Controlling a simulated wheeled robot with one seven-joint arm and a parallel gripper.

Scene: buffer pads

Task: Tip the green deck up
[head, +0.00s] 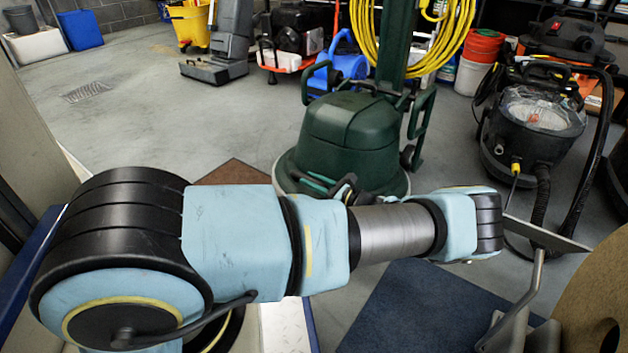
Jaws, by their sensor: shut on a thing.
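The green deck (352,132) is the dark green domed housing of a floor buffer, in the upper middle of the head view. It stands on the floor, with a pale round skirt (400,187) around its base. My gripper (338,188) shows only in part, as dark parts just above my forearm at the deck's near side. It is shut on the deck's near edge. The exact contact is small and mostly hidden, and my arm covers the lower front of the deck.
A black vacuum (533,125) stands to the right, with red and white buckets (484,47) behind. A blue mat (420,310) lies in front. Open floor (170,115) extends to the left.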

